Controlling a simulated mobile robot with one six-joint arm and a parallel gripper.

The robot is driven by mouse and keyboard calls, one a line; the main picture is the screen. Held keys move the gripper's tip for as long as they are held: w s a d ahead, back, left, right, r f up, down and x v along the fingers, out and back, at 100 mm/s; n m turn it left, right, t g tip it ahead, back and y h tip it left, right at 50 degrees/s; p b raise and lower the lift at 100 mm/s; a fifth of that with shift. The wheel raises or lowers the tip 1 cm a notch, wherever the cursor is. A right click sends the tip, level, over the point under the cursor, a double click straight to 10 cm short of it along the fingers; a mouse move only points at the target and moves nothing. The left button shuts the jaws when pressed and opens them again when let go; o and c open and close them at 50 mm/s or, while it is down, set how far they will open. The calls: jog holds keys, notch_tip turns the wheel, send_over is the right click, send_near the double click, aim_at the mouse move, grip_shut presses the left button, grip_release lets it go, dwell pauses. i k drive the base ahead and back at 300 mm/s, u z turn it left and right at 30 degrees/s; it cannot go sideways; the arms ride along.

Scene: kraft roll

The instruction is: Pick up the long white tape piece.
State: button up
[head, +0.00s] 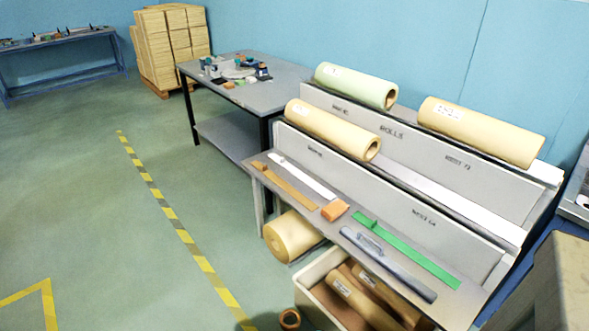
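A long white tape piece (308,178) lies flat on the grey front shelf (263,173) of the roll rack, towards its left end. It runs from upper left to lower right, beside a tan strip (291,187) that lies nearer the shelf's front edge. An orange block (335,209) sits just beyond the lower right end of the white piece. A green strip (418,255) lies further right on the same shelf. My gripper is not in view.
A grey-blue bar tool (385,263) lies along the shelf's front. Large paper rolls (335,128) rest on the tiers above. Below are another roll (291,236) and a box of rolls (312,302). A cluttered table (283,93) stands behind. The floor at left is open.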

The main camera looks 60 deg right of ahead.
aim_at(314, 185)
jog(key=z, duration=0.45)
jog(key=i, duration=1.5)
jog(key=u, duration=0.4)
